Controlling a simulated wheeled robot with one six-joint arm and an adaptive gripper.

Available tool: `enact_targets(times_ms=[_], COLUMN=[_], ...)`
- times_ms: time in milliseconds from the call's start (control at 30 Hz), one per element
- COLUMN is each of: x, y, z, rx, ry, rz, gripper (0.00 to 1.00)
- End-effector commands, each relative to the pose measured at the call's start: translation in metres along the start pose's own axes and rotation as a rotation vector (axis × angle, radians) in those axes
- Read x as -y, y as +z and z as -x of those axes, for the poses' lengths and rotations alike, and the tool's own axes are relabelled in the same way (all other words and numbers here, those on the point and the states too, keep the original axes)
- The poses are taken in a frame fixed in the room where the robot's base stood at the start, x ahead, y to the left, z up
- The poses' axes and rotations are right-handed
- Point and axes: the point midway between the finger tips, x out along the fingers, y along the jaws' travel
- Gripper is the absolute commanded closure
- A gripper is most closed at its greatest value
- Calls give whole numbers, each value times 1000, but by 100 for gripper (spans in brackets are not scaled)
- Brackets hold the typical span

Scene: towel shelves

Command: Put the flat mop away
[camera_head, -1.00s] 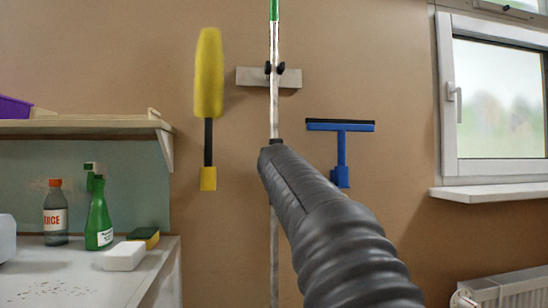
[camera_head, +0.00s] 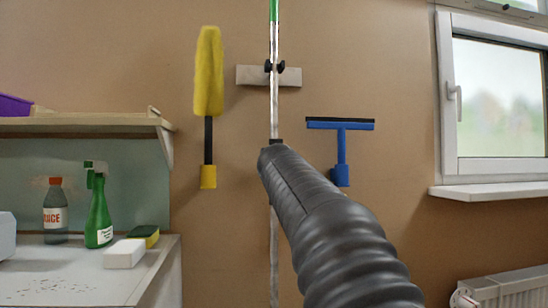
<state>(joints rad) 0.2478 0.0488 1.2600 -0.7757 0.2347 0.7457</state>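The flat mop's long pale pole (camera_head: 274,108) with a green top stands upright in front of the wall. Its lower end runs below the picture, so the mop head is out of sight. A pale wall holder (camera_head: 252,76) with two black clips sits behind the pole's upper part, and the pole lines up between the clips. My dark arm reaches up from the lower right, and its end meets the pole below the holder. My gripper's fingers are hidden behind the arm, so their grip on the pole cannot be seen.
A yellow duster (camera_head: 208,85) hangs left of the pole and a blue squeegee (camera_head: 341,140) hangs right of it. At left are a wooden shelf (camera_head: 85,122) and a counter with bottles and sponges. A window (camera_head: 500,105) and radiator (camera_head: 510,292) are at right.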

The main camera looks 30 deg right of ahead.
Motion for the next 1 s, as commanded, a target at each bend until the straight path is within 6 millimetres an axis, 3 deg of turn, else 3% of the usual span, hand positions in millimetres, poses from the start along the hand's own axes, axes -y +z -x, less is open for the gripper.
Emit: enact_targets(times_ms=[933, 967, 1000], x=[0, 0, 0], y=[4, 4, 4], z=[2, 1, 1], rx=[-5, -5, -4], ry=[-1, -1, -1], rz=[0, 0, 0], gripper=[100, 73, 63])
